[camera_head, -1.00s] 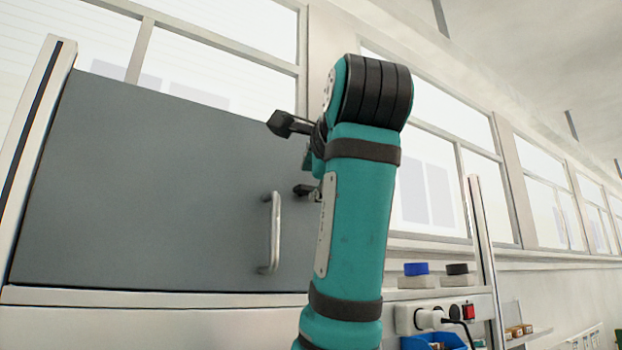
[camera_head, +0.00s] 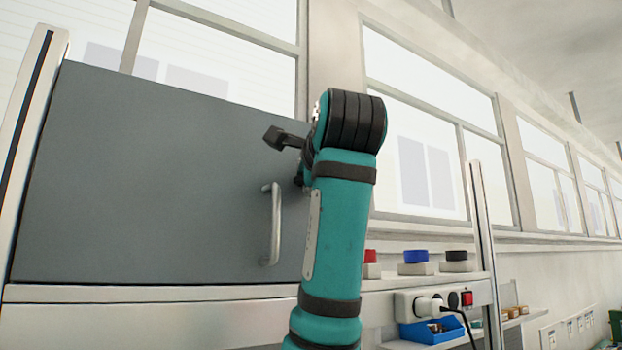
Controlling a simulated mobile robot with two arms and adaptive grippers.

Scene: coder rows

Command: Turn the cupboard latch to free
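The grey cupboard door (camera_head: 150,185) fills the left of the head view, closed, with a metal bar handle (camera_head: 273,224) near its right side. A teal arm of mine, which I take to be the right one, rises in front of the door's right edge. Its wrist end is mostly behind the black-ringed joint. A dark block on a short stem, seemingly part of my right gripper (camera_head: 283,138), sticks out left above the handle. A small dark piece (camera_head: 298,181) shows beside the arm; I cannot tell if it is the latch or a finger. My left gripper is out of view.
Right of the arm a ledge carries a red button (camera_head: 370,256), a blue button (camera_head: 416,256) and a black button (camera_head: 456,255). Below are a socket strip (camera_head: 440,303) with a plugged cable and a blue bin (camera_head: 430,330). An upright post (camera_head: 480,235) stands to the right.

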